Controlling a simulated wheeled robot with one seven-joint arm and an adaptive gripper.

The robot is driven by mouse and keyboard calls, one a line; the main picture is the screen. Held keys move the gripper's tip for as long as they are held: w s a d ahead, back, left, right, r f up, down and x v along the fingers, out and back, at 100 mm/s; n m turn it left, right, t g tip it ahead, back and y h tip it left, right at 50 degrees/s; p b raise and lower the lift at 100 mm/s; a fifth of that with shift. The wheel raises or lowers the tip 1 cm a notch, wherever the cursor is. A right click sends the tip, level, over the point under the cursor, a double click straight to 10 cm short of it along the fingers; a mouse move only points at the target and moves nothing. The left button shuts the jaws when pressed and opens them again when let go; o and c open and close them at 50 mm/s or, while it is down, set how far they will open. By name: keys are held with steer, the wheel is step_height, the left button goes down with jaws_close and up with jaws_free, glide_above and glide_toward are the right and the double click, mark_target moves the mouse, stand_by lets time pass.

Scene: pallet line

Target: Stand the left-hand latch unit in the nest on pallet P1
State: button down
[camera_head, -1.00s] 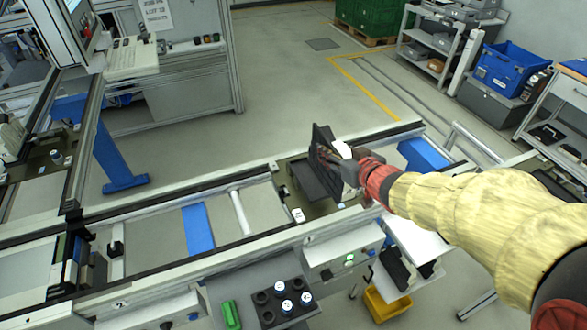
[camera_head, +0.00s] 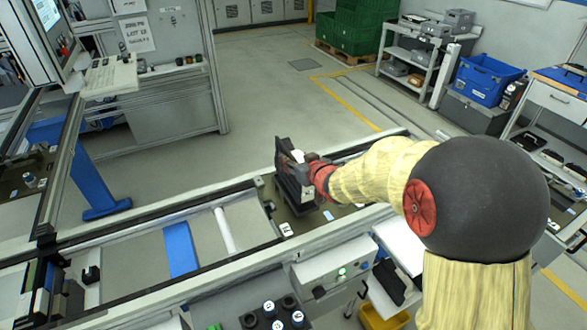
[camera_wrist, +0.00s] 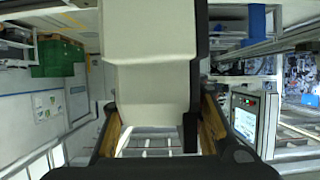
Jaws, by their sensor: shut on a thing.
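My gripper (camera_head: 308,168) is shut on a latch unit, a dark upright plate (camera_head: 284,160) with a pale part beside it. In the wrist view the unit's pale body (camera_wrist: 150,75) and dark side fill the middle between the fingers of my gripper (camera_wrist: 160,128). The unit is over the olive pallet (camera_head: 342,211) on the conveyor, which I take for P1. A dark block shape shows below the plate; I cannot tell whether it is the nest or part of the unit. Whether the unit touches the pallet is hidden.
The conveyor rail (camera_head: 160,216) runs along the front, with a blue strip (camera_head: 180,250) between the rails at left. A control box (camera_head: 335,270) with a green light stands in front. Several round-topped parts sit in a black holder (camera_head: 250,320). A tool shelf (camera_head: 420,55) stands behind.

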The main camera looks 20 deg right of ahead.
steer(key=shift+f+b, duration=0.3)
steer(key=shift+f, duration=1.2)
steer(key=shift+f, duration=0.2)
steer(key=c, duration=1.2)
jaws_free()
steer(key=shift+o, duration=0.2)
steer(key=shift+r, duration=0.15)
